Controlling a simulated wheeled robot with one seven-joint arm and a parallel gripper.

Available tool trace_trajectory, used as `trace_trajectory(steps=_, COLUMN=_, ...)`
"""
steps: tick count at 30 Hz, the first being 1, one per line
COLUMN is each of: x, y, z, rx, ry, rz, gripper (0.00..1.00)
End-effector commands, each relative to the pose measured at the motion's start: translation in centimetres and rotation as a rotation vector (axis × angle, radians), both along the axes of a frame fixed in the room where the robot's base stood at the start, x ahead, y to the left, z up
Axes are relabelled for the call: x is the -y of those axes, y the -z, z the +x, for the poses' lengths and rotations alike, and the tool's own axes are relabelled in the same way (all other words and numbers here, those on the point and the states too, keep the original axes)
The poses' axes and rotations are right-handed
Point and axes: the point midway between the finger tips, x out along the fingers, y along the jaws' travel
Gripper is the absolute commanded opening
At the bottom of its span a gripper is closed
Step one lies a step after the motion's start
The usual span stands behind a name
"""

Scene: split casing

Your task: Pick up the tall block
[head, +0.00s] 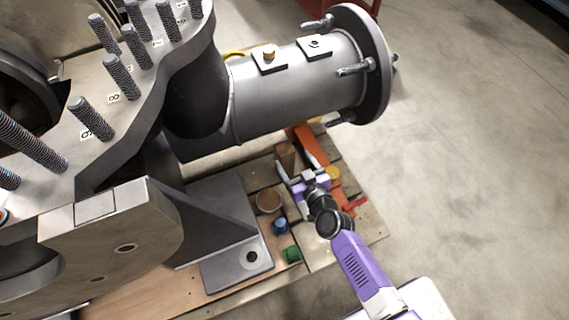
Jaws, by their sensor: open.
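A brown block (287,154), which looks like the tall block, stands on the wooden pallet below the grey flanged pipe. Its lower part is partly hidden by my gripper (291,184). My gripper, white and purple, is open just in front of the block in the picture. The view is too small to tell whether the fingers touch the block or stand around it.
A brown round bowl (268,201), a blue item (280,227) and a green item (291,254) stand left of my arm. Orange bars (312,147), a yellow item (333,172) and a red item (357,203) lie right. The large grey casing (215,85) overhangs the pallet (371,222). Open floor lies right.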

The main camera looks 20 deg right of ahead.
Motion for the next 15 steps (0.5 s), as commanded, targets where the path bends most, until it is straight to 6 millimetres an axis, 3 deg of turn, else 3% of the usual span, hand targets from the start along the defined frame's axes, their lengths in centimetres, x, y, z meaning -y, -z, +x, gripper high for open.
trace_trajectory(steps=15, x=-0.6, y=2.2, z=5.7, rx=0.000, ry=0.000, rz=0.001, gripper=0.75)
